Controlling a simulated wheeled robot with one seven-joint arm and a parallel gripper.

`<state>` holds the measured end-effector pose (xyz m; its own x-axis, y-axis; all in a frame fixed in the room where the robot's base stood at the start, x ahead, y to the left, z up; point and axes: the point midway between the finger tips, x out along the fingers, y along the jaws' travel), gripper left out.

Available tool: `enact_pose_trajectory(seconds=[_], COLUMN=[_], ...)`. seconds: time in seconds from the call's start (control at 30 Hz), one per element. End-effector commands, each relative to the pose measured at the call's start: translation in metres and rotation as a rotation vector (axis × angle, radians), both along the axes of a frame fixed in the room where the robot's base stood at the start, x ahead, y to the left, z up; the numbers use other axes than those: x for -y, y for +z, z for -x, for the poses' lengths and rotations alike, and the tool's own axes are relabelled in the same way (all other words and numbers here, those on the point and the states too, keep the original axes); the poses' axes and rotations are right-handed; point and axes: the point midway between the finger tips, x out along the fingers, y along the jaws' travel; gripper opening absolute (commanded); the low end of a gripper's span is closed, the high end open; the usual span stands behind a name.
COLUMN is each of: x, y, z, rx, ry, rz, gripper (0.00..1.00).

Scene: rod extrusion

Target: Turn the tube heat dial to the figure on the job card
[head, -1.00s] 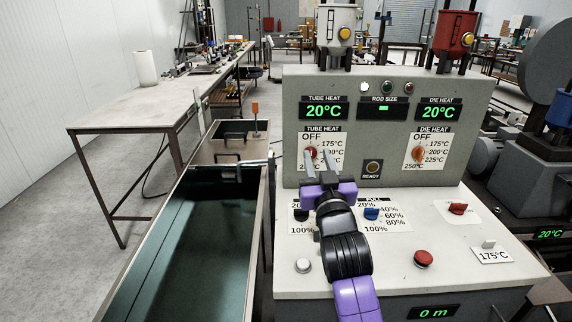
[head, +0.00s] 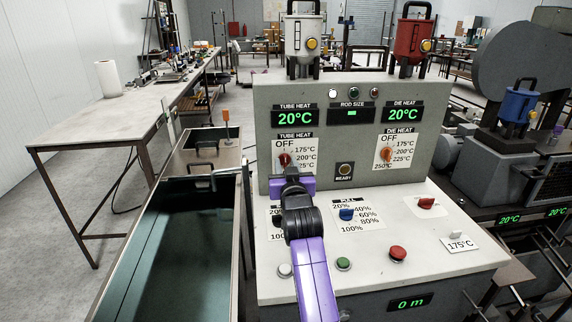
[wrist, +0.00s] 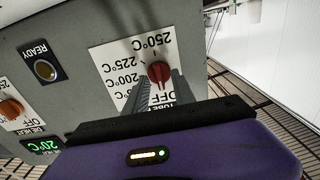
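The red tube heat dial (head: 284,160) is on the upright panel at left, below a display reading 20°C. It also shows in the wrist view (wrist: 159,73), upside down, with its mark seemingly toward OFF. My gripper (wrist: 160,78) has its two fingers apart, one on each side of the dial, with a visible gap between them. I cannot tell whether either finger touches it. In the head view my purple gripper (head: 289,172) is just below the dial and its fingertips are hard to make out. The job card (head: 459,245) reads 175°C and stands on the console's right.
The orange die heat dial (head: 386,155) is to the right, with the READY button (head: 345,170) between. Below are the blue pull dial (head: 346,214), a green button (head: 343,264) and a red button (head: 397,253). A long trough (head: 165,265) lies left.

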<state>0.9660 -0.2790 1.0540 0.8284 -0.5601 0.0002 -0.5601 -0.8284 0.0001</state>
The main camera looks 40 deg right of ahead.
Motion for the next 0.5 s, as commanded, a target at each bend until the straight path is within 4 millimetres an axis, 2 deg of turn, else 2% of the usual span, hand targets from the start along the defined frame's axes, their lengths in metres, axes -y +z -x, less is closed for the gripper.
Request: enact_pose_trajectory(seconds=[0.23,0.4,0.5], x=[0.0003,0.0001,0.0001], y=[-0.0002,-0.0002,-0.0002], z=[-0.0006,-0.0005,-0.0005], rx=[0.000,0.000,0.000], ry=[0.000,0.000,0.000], rz=[0.000,0.000,0.000], gripper=[0.31,0.00,0.00])
